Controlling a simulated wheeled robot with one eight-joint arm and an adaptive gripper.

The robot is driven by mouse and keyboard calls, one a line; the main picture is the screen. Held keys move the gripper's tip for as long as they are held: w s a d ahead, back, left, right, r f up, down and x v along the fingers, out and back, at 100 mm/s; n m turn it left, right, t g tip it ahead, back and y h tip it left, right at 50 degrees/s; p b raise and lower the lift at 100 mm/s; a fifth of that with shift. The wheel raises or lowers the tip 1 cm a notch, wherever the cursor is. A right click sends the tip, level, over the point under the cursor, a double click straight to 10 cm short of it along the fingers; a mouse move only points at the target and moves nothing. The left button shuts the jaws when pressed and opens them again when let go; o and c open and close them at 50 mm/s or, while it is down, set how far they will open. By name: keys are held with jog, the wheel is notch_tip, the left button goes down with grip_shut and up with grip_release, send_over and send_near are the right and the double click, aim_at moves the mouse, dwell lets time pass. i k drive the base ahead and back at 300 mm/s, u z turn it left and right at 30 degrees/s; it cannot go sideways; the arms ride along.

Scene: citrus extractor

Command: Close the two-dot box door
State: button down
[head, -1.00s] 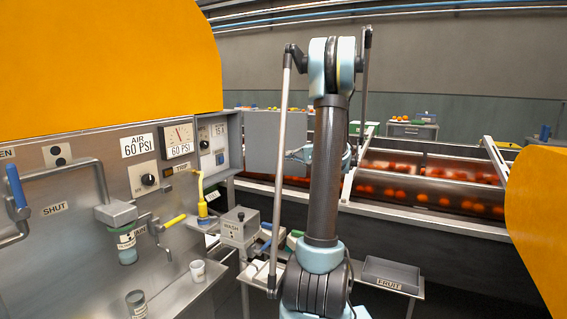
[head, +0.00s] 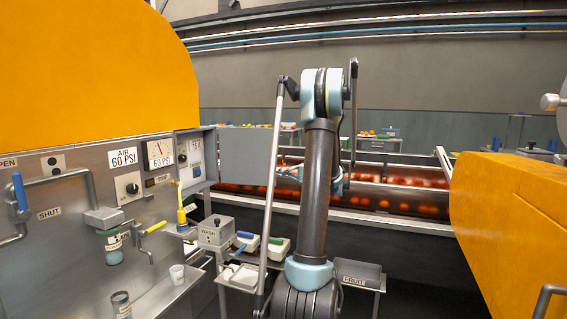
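A grey box (head: 196,152) with a small display and a dial is fixed at the right end of the steel panel. Its flat grey door (head: 247,158) stands open, swung out to the right of the box. I cannot make out two dots on this box or door. My arm rises in front of the view, right of the door. The part of my gripper that shows (head: 290,169) is small, close to the door's right edge and partly behind my arm. I cannot tell whether it touches the door or how its fingers stand.
The steel panel (head: 75,225) carries a gauge (head: 160,153), a blue-handled lever (head: 20,191) and a yellow-handled valve (head: 154,227). An orange housing (head: 510,220) is at right. A fruit conveyor (head: 400,201) runs behind.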

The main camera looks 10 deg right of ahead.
aim_at(246, 154)
jog(key=z, duration=1)
jog(key=i, duration=1.05)
jog(key=u, duration=1.05)
